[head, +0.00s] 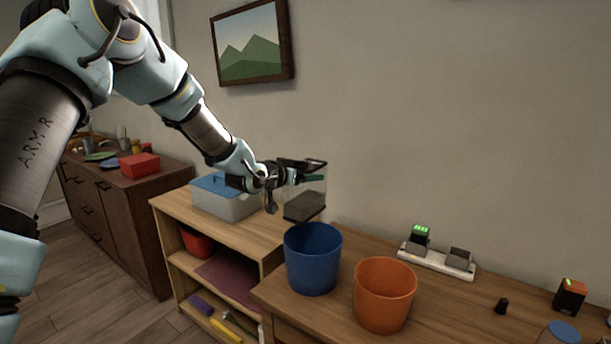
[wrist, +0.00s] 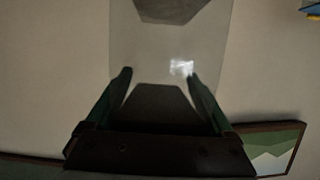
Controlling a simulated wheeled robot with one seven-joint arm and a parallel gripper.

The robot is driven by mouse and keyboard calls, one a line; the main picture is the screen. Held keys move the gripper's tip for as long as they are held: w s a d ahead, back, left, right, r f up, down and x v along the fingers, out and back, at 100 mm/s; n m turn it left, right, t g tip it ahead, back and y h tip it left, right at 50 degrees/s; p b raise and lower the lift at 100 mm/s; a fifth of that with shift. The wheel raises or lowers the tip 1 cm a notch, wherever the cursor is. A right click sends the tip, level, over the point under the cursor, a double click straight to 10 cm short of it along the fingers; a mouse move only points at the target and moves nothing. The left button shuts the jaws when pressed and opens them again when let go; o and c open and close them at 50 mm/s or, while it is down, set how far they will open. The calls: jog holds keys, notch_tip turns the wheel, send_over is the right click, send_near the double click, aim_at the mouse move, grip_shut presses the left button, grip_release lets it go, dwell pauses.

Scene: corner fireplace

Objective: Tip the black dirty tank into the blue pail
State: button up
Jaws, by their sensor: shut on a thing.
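The tank (head: 316,187) has clear walls, a dark top edge and a black lower part. My gripper (head: 294,176) is shut on it and holds it in the air, just above and behind the rim of the blue pail (head: 313,272). The tank looks close to upright; a slight tilt is hard to judge. In the wrist view, the fingers of my gripper (wrist: 158,76) are on either side of the clear tank (wrist: 165,45), with dark parts above and below. The blue pail stands upright at the left end of the wooden counter; its inside bottom is hidden.
An orange bucket (head: 384,296) stands right of the blue pail. A charger strip (head: 437,259) lies behind it, with a small black object (head: 502,306) farther right. A blue-lidded box (head: 224,197) sits on the shelf unit at left. A framed picture (head: 250,45) hangs above.

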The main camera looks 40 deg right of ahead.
jog(key=shift+f, duration=0.1)
jog(key=f+m+b, duration=0.1)
jog(key=b, duration=0.4)
jog(key=w+f+m+t+b, duration=0.1)
jog(key=f+m+b, duration=0.1)
jog(key=b, duration=0.3)
jog(key=w+f+m+t+b, duration=0.1)
jog(key=b, duration=0.4)
jog(key=shift+a+f+m, duration=0.25)
jog(key=shift+a+m, duration=0.05)
jog(key=f+m+t+b, duration=0.1)
jog(key=f+b, duration=0.1)
jog(key=b, duration=0.4)
jog(key=w+f+m+b, duration=0.1)
jog(key=m+b, duration=0.1)
jog(key=b, duration=0.4)
jog(key=shift+a+f+t+b, duration=0.15)
jog(key=shift+f+t+b, duration=0.2)
jog(key=shift+t, duration=0.05)
jog(key=shift+r+m, duration=0.15)
jog(key=shift+m, duration=0.15)
jog(key=shift+f+b, duration=0.2)
jog(key=shift+b, duration=0.6)
jog(key=shift+w+a+f+m+t+b, duration=0.15)
jog(key=shift+m+b, duration=0.35)
jog(key=shift+b, duration=0.85)
jog(key=shift+w+d+f+m+t+b, duration=0.1)
jog(key=shift+f+m+t+b, duration=0.3)
jog(key=shift+b, duration=0.95)
